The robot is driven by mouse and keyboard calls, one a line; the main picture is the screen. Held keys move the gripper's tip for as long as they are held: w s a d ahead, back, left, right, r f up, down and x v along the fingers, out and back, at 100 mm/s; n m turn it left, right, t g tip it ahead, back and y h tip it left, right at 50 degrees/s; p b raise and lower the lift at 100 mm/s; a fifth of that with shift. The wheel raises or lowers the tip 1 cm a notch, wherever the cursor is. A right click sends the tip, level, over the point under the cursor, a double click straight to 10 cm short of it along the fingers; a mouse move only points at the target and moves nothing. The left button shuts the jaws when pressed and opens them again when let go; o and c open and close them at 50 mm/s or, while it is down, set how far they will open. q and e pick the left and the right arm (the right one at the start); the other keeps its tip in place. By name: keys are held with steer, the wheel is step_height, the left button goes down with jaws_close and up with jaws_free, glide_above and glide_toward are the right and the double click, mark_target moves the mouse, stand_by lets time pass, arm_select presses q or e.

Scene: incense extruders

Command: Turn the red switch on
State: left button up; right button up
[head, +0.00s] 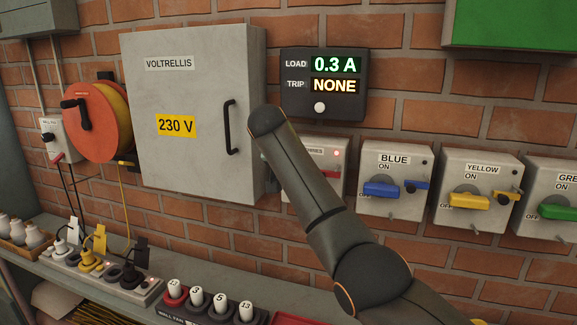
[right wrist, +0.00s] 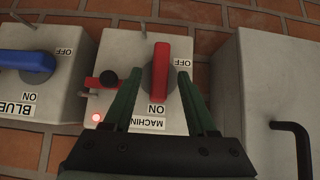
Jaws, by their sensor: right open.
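The red switch (right wrist: 160,68) is on a grey box (right wrist: 120,50) whose label is partly hidden and reads "MACHIN". In the right wrist view, which is upside down, its handle stands vertical, in line with the ON mark. A red lamp on the box is lit. My right gripper (right wrist: 159,78) is open, with one finger on each side of the handle; I cannot tell whether either touches it. In the head view my right arm hides most of this box (head: 328,157) and the gripper. My left gripper is not in view.
A red slide (right wrist: 100,82) with a black knob sits beside the handle. The blue switch (head: 381,189) and yellow switch (head: 468,200) lie horizontal to the right. A cabinet (head: 190,110) with a protruding handle stands to the left. The display (head: 323,84) reads 0.3 A, trip NONE.

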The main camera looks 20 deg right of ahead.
steer(key=b+v, duration=0.2)
steer(key=v, duration=0.8)
steer(key=shift+s+r, duration=0.2)
steer(key=shift+r, duration=0.1)
steer(key=shift+a, duration=0.1)
steer(key=shift+f, duration=0.1)
